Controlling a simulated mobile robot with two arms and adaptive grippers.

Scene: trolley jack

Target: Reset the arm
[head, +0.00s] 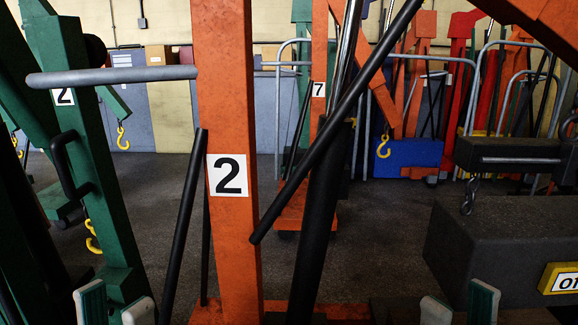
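An orange crane-type jack with a "2" label stands in front of me; its upright post (228,130) fills the middle of the head view. A long black bar (335,125) slants from beside the post up to the top right. It crosses in front of a thick black cylinder (318,225) with a shiny rod above. I cannot tell which part is the arm. My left gripper (115,300) is at the lower left, fingers apart and empty. My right gripper (460,302) is at the lower right, fingers apart and empty. Both are cut off by the bottom edge and touch no visible bar.
A green crane (95,170) with a grey bar stands close on the left. A dark weight block (500,245) is on the right, with a hook and chain above. More cranes, yellow hooks and metal rails stand behind. Some dark floor (385,245) is clear between.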

